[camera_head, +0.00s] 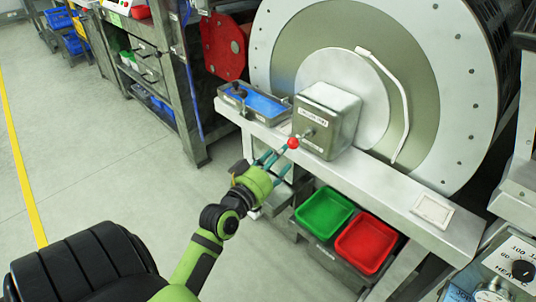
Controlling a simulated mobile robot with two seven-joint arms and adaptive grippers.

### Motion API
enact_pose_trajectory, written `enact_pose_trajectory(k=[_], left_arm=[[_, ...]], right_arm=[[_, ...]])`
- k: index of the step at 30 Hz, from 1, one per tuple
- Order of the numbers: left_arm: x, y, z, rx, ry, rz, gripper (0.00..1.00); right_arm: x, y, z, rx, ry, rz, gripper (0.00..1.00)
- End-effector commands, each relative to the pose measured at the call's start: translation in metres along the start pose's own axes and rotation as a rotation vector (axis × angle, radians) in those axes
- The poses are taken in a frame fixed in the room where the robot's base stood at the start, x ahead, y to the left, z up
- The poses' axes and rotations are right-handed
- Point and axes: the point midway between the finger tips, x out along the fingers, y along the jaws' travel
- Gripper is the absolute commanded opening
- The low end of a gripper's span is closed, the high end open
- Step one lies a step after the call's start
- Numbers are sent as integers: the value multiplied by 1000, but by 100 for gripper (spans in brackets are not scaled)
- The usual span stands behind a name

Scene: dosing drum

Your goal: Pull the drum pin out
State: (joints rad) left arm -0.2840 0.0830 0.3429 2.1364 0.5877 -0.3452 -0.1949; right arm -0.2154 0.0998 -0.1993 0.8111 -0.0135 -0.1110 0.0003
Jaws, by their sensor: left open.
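The large round drum (290,42) stands behind a metal ledge, with a grey box-shaped housing (343,118) in front of its hub. A pin with a red ball knob (293,143) sticks out from the front of the housing, toward its left side. My left gripper (284,159) is open, with its teal fingers just below and left of the red knob. The fingers are close to the knob; I cannot tell whether they touch it. My right gripper is not in view.
A blue-lined tray (262,104) sits on the ledge (385,192) left of the housing. Below the ledge are a green bin (324,213) and a red bin (366,241). A small pale frame (433,210) lies on the ledge at right. The floor at left is clear.

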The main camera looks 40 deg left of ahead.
Motion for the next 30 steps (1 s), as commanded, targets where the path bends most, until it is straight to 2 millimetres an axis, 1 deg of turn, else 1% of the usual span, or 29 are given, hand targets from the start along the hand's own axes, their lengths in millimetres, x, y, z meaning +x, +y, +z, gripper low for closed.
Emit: enact_pose_trajectory(k=[1,3,6,10,14,28,30], left_arm=[[-11,0,1,2,-2,-1,55],[-22,0,1,1,-2,0,55],[-34,0,0,2,0,0,55],[-43,0,0,1,0,0,55],[-46,0,-1,0,2,0,55],[-46,0,0,0,2,0,55],[-45,-1,2,-1,-3,-1,55]], right_arm=[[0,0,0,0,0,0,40],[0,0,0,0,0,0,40],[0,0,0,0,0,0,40],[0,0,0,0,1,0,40],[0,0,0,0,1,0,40],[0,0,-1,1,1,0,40],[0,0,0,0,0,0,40]])
